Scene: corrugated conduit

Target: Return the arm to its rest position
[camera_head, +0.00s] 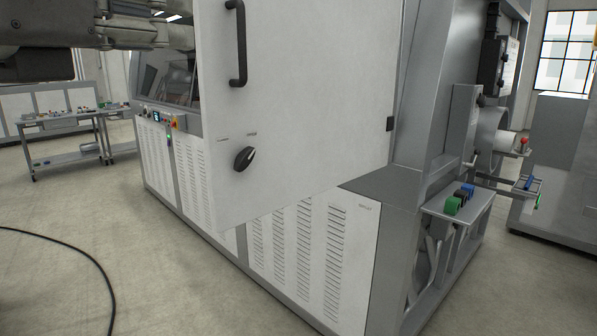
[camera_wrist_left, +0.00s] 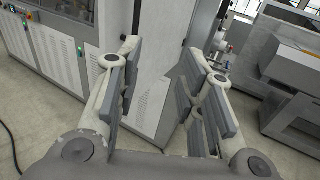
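My left arm comes in at the top left of the head view, raised high. My left gripper (camera_head: 172,30) is at the end of it, beside the left edge of a white cabinet door; whether it touches the door cannot be told. In the left wrist view my left gripper (camera_wrist_left: 165,80) has its two padded fingers spread wide apart. Nothing is held between them; a white panel (camera_wrist_left: 152,60) shows beyond the gap. My right arm and gripper are not in view.
The white door (camera_head: 300,110) with a black handle (camera_head: 238,42) and a black knob (camera_head: 244,158) stands in front of a long grey machine (camera_head: 310,250). A cart (camera_head: 65,155) stands at the left. A black cable (camera_head: 85,255) lies on open floor.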

